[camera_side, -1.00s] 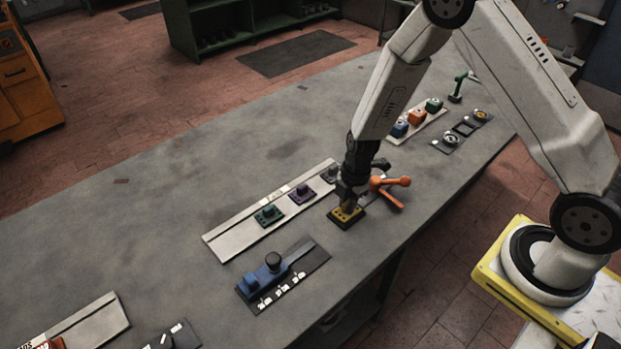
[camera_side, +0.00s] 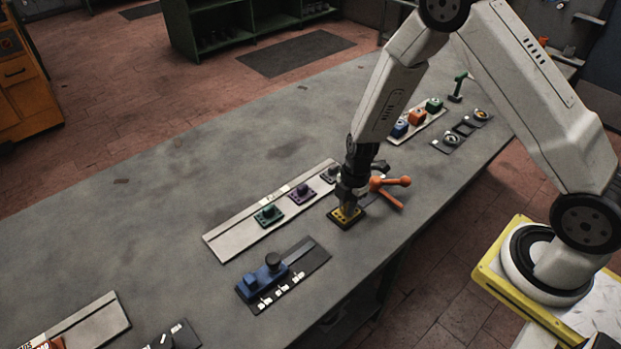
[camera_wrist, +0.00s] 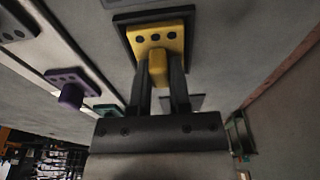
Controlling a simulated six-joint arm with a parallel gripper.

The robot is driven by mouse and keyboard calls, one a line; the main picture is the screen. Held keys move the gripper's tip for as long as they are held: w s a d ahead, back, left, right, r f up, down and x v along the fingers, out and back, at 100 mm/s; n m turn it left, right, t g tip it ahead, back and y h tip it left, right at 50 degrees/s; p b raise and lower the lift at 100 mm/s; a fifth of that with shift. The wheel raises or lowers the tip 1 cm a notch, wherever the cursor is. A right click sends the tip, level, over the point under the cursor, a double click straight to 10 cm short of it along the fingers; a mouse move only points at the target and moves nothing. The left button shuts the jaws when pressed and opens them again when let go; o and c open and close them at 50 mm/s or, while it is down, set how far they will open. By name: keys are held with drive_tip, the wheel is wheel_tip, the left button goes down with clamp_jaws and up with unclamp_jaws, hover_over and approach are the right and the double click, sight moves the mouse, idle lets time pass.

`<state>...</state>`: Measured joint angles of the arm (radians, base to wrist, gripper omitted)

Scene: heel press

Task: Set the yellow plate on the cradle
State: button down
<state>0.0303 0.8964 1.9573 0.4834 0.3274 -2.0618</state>
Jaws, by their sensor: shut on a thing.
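The yellow plate (camera_side: 347,217) is flat with a row of dark holes and a raised yellow grip block. In the wrist view the plate (camera_wrist: 152,36) shows near the top, above my fingers. My gripper (camera_side: 350,206) is shut on the block, with a finger on each side in the wrist view (camera_wrist: 162,78). A dark square base, seemingly the cradle (camera_wrist: 123,38), shows around the plate's edges. The plate looks level and lined up with the base. I cannot tell whether it bears fully on it. My gripper hides part of the plate in the side view.
An orange-handled lever (camera_side: 390,184) stands close to the right of my gripper. A pale rack (camera_side: 232,242) holds green (camera_side: 268,215), purple (camera_side: 302,192) and grey plates. A blue fixture (camera_side: 265,275) stands front left.

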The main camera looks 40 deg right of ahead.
drive_tip(key=shift+c, duration=2.4)
unclamp_jaws()
drive_tip(key=shift+r, duration=0.1)
drive_tip(key=shift+d+r, duration=0.2)
drive_tip(key=shift+r, duration=1.05)
drive_tip(key=shift+d+r, duration=0.2)
drive_tip(key=shift+r, duration=1)
drive_tip(key=shift+d+r, duration=0.2)
drive_tip(key=shift+r, duration=1.05)
